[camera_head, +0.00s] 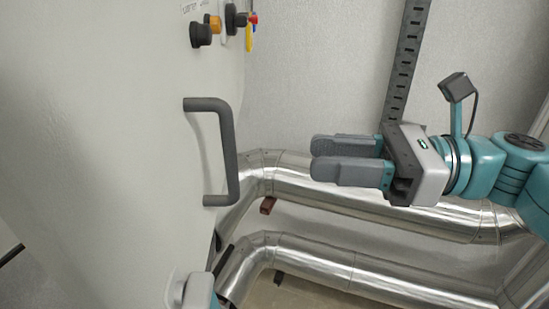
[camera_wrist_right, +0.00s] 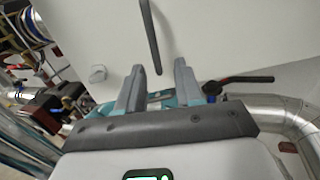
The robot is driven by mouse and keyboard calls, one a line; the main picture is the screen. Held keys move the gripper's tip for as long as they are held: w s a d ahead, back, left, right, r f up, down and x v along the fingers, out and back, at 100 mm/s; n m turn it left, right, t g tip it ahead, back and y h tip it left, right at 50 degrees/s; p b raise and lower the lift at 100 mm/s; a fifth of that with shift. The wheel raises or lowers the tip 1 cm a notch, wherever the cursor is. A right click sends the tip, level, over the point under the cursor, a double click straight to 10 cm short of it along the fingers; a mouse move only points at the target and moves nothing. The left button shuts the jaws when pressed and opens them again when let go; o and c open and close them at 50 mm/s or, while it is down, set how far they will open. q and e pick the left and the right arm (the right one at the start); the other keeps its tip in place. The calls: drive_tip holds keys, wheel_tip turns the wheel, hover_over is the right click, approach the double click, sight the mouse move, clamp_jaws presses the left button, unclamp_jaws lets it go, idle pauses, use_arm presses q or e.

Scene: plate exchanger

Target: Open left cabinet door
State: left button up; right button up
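The pale cabinet door (camera_head: 110,130) fills the left of the head view. A dark grey bar handle (camera_head: 230,150) stands out from it near its right edge; the handle also shows in the wrist view (camera_wrist_right: 150,35), just beyond the fingertips. My right gripper (camera_head: 318,157) reaches in from the right in the head view, to the right of the handle and apart from it. In the wrist view its two fingers (camera_wrist_right: 157,72) are spread with nothing between them. I cannot tell whether the door is ajar.
Dark and orange knobs (camera_head: 207,30) sit on the panel above the handle. Shiny metal pipes (camera_head: 330,265) run below and behind my right gripper. A slotted metal rail (camera_head: 405,55) stands at the back wall. The space between gripper and handle looks clear.

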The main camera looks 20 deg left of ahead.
drive_tip(key=v, duration=0.9)
drive_tip(key=shift+d+b, duration=0.15)
drive_tip(key=shift+b, duration=0.2)
